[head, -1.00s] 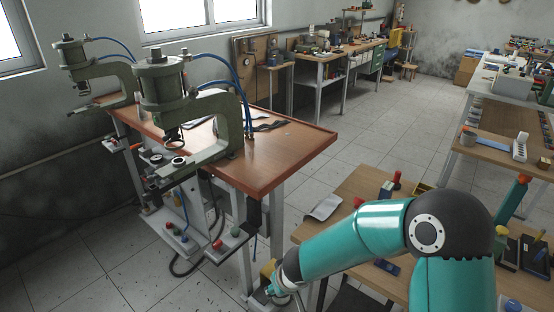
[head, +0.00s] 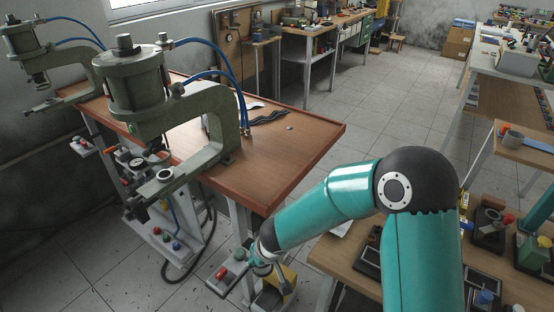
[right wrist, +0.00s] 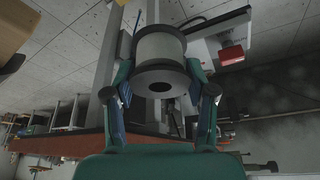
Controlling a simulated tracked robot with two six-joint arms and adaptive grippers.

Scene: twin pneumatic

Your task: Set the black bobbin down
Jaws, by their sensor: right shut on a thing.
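The bobbin (right wrist: 160,48), with dark round flanges, a pale grey middle and a dark centre hole, fills the upper middle of the right wrist view. My right gripper (right wrist: 158,78) is shut on it, with one teal-and-dark finger on each side. In the head view my right arm reaches down and left, and its gripper end (head: 262,262) is low beside the front corner of the press bench. The bobbin cannot be made out in the head view. My left gripper is in neither view.
A green pneumatic press (head: 137,85) stands on the red-brown bench (head: 285,160), with a second one (head: 28,50) behind it. A button panel (head: 230,272) and a yellow container (head: 283,283) are near my right gripper. A wooden table (head: 340,262) is at right. Tiled floor lies open beyond.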

